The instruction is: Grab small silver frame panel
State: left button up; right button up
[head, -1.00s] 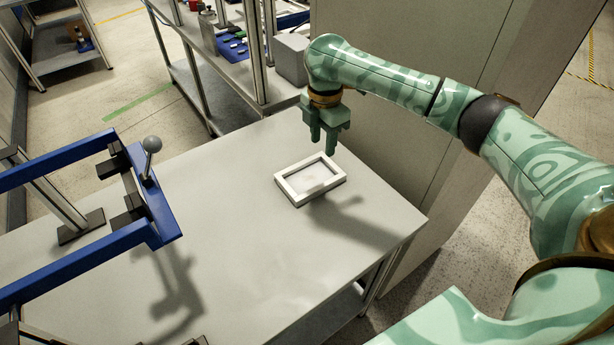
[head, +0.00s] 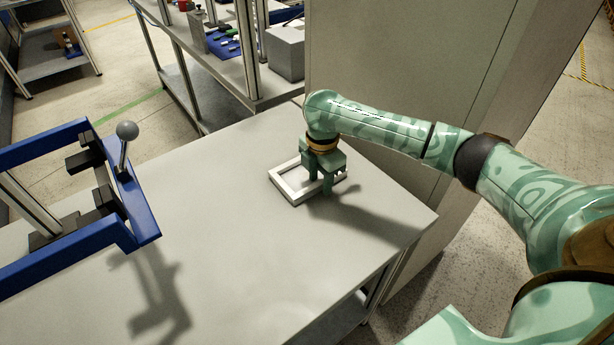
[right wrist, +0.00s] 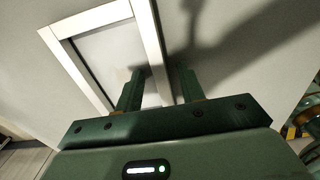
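The small silver frame panel (head: 281,188) lies flat on the grey table. It is a pale rectangular frame around an open middle, and it also shows in the right wrist view (right wrist: 149,40). My right gripper (head: 321,187) is down at the frame's right part and hides some of it in the head view. In the right wrist view its two fingers (right wrist: 160,78) stand on either side of one frame bar, one inside the opening and one outside. The fingers look apart, with slim gaps to the bar. My left gripper is in neither view.
A blue fixture (head: 138,215) with a grey ball-topped lever (head: 127,132) stands on the table's left. A tall grey cabinet (head: 400,75) rises behind the table's right side. A shelf with a grey box (head: 286,55) is behind. The table's middle is clear.

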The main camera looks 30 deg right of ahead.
grip_shut()
jog(key=shift+r, duration=0.15)
